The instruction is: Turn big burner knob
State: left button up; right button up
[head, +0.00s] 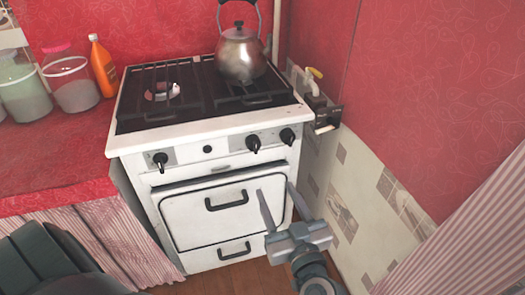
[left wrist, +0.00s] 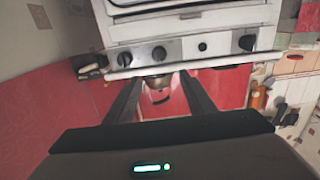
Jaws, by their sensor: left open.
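A white stove (head: 200,135) shows three black knobs on its front panel: a left knob (head: 160,160), a middle knob (head: 253,144) and a right knob (head: 287,136). Nothing visible labels which is the big burner knob. My left gripper (head: 275,188) is open and empty, in front of the oven door's right part, below the right two knobs. The left wrist view is upside down. There the two close-set knobs, middle (left wrist: 158,53) and right (left wrist: 125,59), lie just beyond the open fingertips (left wrist: 161,76), apart from them. My right gripper is not in view.
A metal kettle (head: 240,53) stands on the right rear of the hob. A gas pipe with a yellow valve (head: 315,74) and a small wall bracket (head: 325,118) are right of the stove. Jars (head: 70,85) and an orange bottle (head: 101,65) stand on the red counter (head: 60,145).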

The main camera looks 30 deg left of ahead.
aim_at(256, 149)
pick_arm(q)
jog(key=p+x, duration=0.2)
jog(key=x, duration=1.4)
jog(key=shift+w, duration=0.15)
jog(key=shift+w+a, duration=0.35)
jog(key=shift+a, duration=0.15)
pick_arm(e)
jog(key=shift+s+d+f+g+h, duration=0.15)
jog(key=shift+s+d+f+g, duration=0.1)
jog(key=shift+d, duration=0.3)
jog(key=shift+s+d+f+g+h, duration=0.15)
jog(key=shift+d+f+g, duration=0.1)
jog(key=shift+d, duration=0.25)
pick_arm(q)
jog(key=c, duration=1)
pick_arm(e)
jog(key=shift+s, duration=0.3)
